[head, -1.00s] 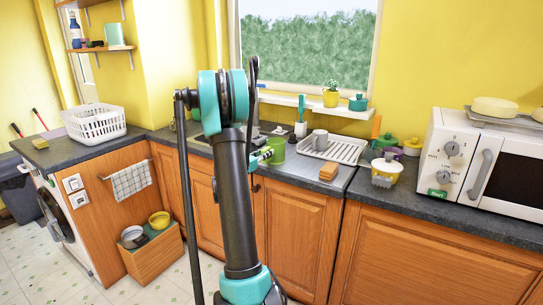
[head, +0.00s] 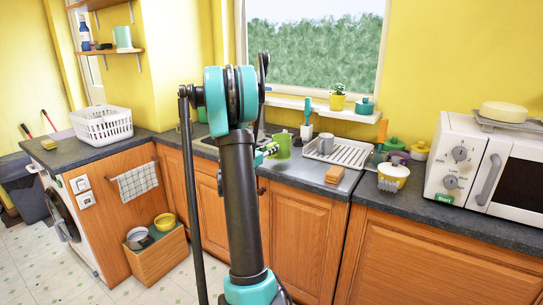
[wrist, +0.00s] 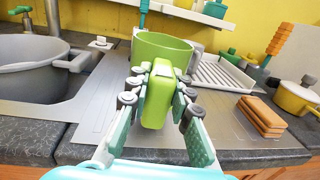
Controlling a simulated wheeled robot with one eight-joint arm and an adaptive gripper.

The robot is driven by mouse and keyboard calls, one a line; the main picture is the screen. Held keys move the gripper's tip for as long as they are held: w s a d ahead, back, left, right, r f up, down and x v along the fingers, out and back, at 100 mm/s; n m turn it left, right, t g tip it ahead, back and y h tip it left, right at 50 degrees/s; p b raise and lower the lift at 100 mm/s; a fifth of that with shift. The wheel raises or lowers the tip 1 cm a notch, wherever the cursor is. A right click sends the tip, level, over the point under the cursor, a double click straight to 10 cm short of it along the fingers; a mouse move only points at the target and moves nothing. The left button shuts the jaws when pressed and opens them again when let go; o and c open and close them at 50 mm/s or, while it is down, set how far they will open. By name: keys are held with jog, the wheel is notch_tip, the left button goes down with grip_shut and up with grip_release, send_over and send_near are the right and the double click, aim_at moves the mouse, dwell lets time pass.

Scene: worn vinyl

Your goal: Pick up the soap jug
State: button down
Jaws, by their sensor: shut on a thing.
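The green soap jug (head: 284,146) is by the sink, left of the dish rack. In the wrist view the jug (wrist: 163,47) is upright, with its handle (wrist: 157,95) towards me. My gripper (wrist: 155,100) is shut on that handle, one finger on each side. In the head view my gripper (head: 267,151) is partly hidden behind my own arm. The jug's lower part is partly hidden by the handle and fingers in the wrist view.
An orange-brown sponge (wrist: 261,115) lies at the right front. A window sill runs behind.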

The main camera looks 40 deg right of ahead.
notch_tip(320, 180, up, 17)
jog(key=shift+f, duration=0.2)
dwell(0.7)
